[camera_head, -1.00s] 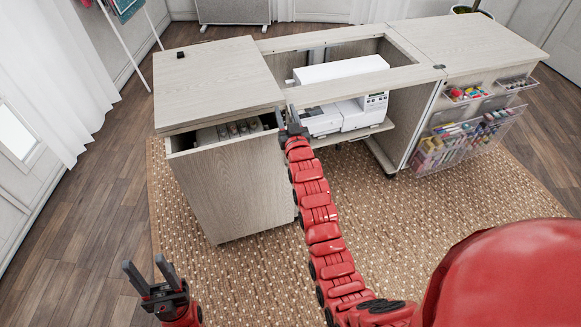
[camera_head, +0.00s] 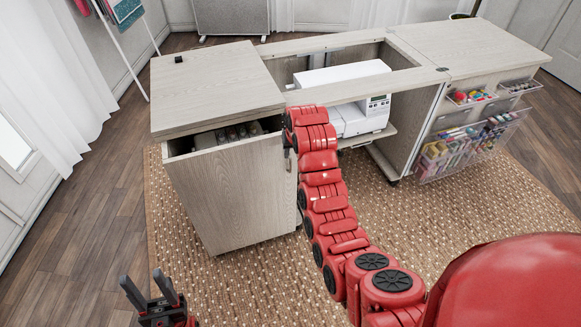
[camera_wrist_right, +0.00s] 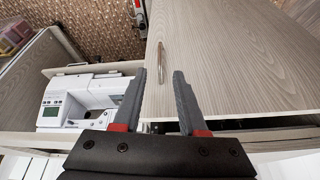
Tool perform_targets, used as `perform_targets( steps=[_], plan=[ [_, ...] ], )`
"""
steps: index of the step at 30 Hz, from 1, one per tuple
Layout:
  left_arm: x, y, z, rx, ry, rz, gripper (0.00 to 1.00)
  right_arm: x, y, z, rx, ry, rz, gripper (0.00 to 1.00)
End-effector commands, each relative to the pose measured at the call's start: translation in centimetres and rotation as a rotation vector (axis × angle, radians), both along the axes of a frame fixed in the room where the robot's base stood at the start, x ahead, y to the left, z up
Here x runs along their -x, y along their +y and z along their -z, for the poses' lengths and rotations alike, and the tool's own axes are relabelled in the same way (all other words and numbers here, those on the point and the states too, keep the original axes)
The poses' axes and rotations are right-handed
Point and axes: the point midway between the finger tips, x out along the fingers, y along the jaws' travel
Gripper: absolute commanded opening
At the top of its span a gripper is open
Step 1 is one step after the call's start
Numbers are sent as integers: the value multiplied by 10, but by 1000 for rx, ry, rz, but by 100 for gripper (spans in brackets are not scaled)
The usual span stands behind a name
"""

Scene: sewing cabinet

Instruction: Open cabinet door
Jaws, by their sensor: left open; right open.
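The cabinet's left unit has a pale wood front panel (camera_head: 230,190), which stands out from under the top, with a gap above it. In the right wrist view the wood panel (camera_wrist_right: 235,65) carries a slim metal handle (camera_wrist_right: 161,62). My right gripper (camera_wrist_right: 159,85) is open, with the handle ahead between its fingertips and nothing gripped. In the head view my right arm hides most of this gripper, at the panel's upper right edge. My left gripper (camera_head: 142,278) is open and empty at the lower left, apart from the cabinet.
Several spools (camera_head: 235,132) show in the gap under the left top. A white sewing machine (camera_head: 350,118) sits in the middle bay. Clear bins of supplies (camera_head: 465,150) hang on the right unit. The rug (camera_head: 440,230) in front is clear.

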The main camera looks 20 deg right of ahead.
Motion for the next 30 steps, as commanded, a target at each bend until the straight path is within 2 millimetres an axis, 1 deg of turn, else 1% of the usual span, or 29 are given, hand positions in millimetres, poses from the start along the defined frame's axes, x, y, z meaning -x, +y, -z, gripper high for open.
perform_targets(
  steps=[3, 7, 15, 24, 30],
  plan=[
    [0, 0, -1, 0, 0, 0, 50, -8, -1, 24, -1, 6, 1, 41],
    [0, 0, -1, 0, 0, 0, 50, -18, -2, 46, -1, 2, 1, 41],
    [0, 0, 0, 0, 0, 0, 50, -34, -4, 82, 0, -1, 0, 41],
    [0, 0, 4, 0, 0, 0, 50, -46, -5, 111, 1, -1, -1, 41],
    [0, 0, 7, 0, 0, 0, 50, -51, -6, 121, 1, -2, 0, 41]
  ],
)
